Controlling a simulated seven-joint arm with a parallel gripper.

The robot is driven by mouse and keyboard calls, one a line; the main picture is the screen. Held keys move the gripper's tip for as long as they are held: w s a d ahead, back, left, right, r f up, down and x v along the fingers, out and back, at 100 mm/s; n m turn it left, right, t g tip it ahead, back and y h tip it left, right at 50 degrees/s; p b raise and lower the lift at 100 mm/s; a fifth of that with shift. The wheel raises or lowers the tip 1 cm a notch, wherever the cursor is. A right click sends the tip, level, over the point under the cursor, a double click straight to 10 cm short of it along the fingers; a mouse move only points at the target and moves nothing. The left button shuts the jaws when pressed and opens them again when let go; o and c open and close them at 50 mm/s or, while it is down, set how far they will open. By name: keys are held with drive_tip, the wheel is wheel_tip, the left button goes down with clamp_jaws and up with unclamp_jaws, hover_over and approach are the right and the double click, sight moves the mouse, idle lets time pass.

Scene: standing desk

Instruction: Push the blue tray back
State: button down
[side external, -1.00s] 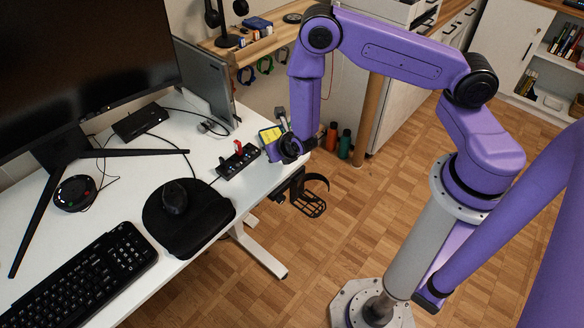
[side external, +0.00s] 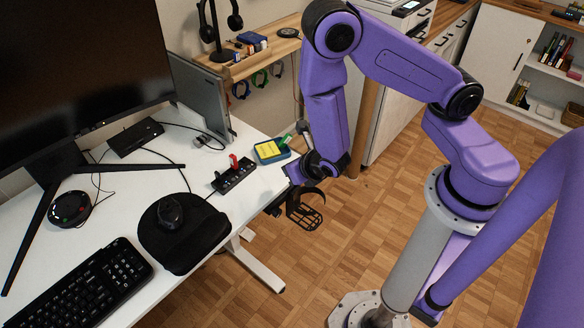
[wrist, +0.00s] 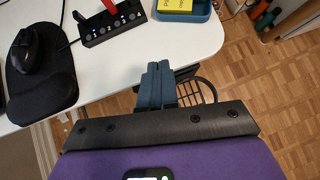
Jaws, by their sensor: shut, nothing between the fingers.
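The blue tray (side external: 262,160) sits on the white desk near its far right corner. It holds a yellow pad (side external: 268,148) and something green. The tray also shows at the top of the wrist view (wrist: 190,16), cut off by the frame. My gripper (side external: 290,172) is beside the tray at the desk's right edge, apart from it. In the wrist view, its two blue-grey fingers (wrist: 158,68) are together and empty, with their tips at the desk edge. The tray lies beyond the tips, a little to the right.
A black power strip (side external: 234,174) with a red switch or plug lies left of the tray. A black wire holder (side external: 304,212) hangs at the desk edge below my gripper. A mouse (side external: 170,213) on a black pad and a keyboard (side external: 85,287) stand nearer.

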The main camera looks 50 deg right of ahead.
drive_tip(key=s+d+r+m+g+h, duration=0.1)
drive_tip(key=s+d+m+g+h, duration=0.2)
drive_tip(key=d, duration=0.4)
drive_tip(key=s+d+r+m+g+h, duration=0.1)
drive_tip(key=s+d+m+g+h, duration=0.15)
drive_tip(key=d+m, duration=0.4)
drive_tip(key=s+d+r+m+g+h, duration=0.1)
drive_tip(key=s+d+m+g+h, duration=0.2)
drive_tip(key=d, duration=0.4)
drive_tip(key=s+r+m+g+y, duration=0.3)
drive_tip(key=s+m+g+y, duration=0.1)
drive_tip(key=s+m+g, duration=0.8)
drive_tip(key=s+a+m+g+y, duration=0.1)
drive_tip(key=s+a+m+y, duration=0.2)
drive_tip(key=a+m+y, duration=0.65)
drive_tip(key=w+a+m+t+y, duration=0.2)
drive_tip(key=w+a+m+y, duration=0.15)
drive_tip(key=m+y, duration=0.2)
drive_tip(key=m+t+h, duration=0.4)
drive_tip(key=m+t, duration=1.4)
drive_tip(key=m, duration=0.6)
approach(292, 156)
wheel_tip(292, 156, down, 4)
drive_tip(key=w, duration=0.1)
drive_tip(key=w+a, duration=0.1)
drive_tip(key=shift+w+a+f+n, duration=0.2)
drive_tip(key=shift+w+f+n, duration=0.05)
drive_tip(key=shift+w, duration=0.05)
drive_tip(key=shift+w+a, duration=0.2)
drive_tip(key=shift+w, duration=0.2)
